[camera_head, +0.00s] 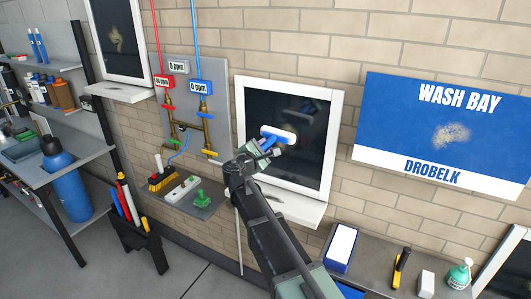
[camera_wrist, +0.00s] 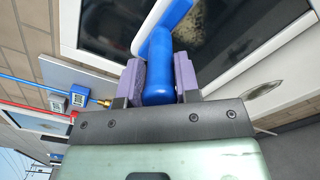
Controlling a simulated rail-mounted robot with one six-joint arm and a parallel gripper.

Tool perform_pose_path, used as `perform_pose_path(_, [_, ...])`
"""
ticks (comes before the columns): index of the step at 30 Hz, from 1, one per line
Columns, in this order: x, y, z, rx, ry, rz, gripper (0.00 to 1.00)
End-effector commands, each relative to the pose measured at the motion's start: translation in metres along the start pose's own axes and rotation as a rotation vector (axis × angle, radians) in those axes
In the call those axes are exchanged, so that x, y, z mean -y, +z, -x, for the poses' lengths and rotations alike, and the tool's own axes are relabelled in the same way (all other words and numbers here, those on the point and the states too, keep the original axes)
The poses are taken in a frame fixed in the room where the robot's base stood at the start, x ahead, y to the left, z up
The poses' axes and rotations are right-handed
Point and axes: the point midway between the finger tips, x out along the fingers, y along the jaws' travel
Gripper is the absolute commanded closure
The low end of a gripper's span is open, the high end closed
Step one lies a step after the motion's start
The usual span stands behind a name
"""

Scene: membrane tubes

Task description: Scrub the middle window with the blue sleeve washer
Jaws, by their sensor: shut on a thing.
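My gripper (camera_head: 262,150) is shut on the blue handle of the blue sleeve washer (camera_head: 271,142). In the wrist view the blue handle (camera_wrist: 158,65) sits between the two purple-grey pads of my gripper (camera_wrist: 159,78). The washer's white sleeve (camera_head: 280,134) lies in front of the dark pane of the middle window (camera_head: 318,132); I cannot tell whether it touches the glass. The window has a white frame and sill. A speckled tan patch of dirt shows on the pane in the wrist view (camera_wrist: 215,20), right of the handle. In the head view my arm hides part of the window's lower left.
A pipe panel (camera_head: 185,80) with red and blue valves is left of the window, above a small shelf (camera_head: 190,200) with brushes. A blue WASH BAY sign (camera_head: 440,180) with a dirt patch hangs right. A counter (camera_head: 375,270) holds a tray, a squeegee and a spray bottle.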

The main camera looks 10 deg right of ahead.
Motion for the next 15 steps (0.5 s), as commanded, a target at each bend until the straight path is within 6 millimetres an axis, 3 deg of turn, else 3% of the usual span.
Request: perform_pose_path(15, [0.0, 0.0, -0.055, -0.001, -0.001, -0.001, 0.92])
